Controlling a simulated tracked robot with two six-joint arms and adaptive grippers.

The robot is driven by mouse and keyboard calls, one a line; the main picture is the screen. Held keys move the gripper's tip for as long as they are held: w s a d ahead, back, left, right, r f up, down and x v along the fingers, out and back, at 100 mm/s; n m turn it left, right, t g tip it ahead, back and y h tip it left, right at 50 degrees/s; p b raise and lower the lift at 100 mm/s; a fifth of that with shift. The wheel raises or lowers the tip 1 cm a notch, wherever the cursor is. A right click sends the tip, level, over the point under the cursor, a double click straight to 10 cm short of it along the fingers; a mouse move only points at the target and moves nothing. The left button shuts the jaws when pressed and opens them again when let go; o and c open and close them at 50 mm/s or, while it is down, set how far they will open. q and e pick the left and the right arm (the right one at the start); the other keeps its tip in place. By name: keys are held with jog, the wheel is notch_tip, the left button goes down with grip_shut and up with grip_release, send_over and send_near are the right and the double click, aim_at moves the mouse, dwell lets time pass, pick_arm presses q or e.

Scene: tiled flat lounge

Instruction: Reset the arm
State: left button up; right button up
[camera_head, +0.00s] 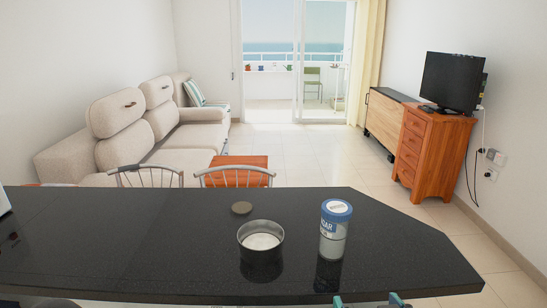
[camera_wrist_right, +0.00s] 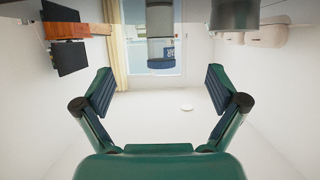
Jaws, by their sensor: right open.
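My right gripper (camera_head: 367,301) shows only by its green fingertips at the bottom edge of the head view, low by the near edge of the counter. In the right wrist view my right gripper (camera_wrist_right: 161,90) is open, its dark finger pads wide apart with nothing between them. My left gripper is not in view. A jar with a blue lid (camera_head: 335,230) stands upright on the counter beyond the right gripper, apart from it. Its blue lid (camera_wrist_right: 161,62) also shows upside down at the top of the wrist view.
A dark counter (camera_head: 120,235) fills the foreground. A round metal tin (camera_head: 261,241) stands left of the jar, with a small round lid (camera_head: 242,208) behind it. Two chair backs (camera_head: 235,178) rise behind the counter. The counter's left part is mostly clear.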

jog(key=s+d+f+g+p, duration=0.2)
jog(key=f+g+p, duration=0.15)
jog(key=f, duration=0.75)
jog(key=s+d+f+g+p, duration=0.2)
jog(key=f+g, duration=0.2)
jog(key=f, duration=0.8)
jog(key=s+a+f+m+g+y, duration=0.1)
jog(key=s+a+f+g+y, duration=0.1)
jog(key=s+a+f, duration=0.2)
jog(key=s+a+f+m+g+y, duration=0.1)
jog(key=s+a+f+g, duration=0.2)
jog(key=s+f, duration=0.3)
jog(key=shift+s+a+f+m+y+p, duration=0.25)
jog(key=shift+s+a+m+y+p, duration=0.15)
jog(key=shift+s, duration=0.7)
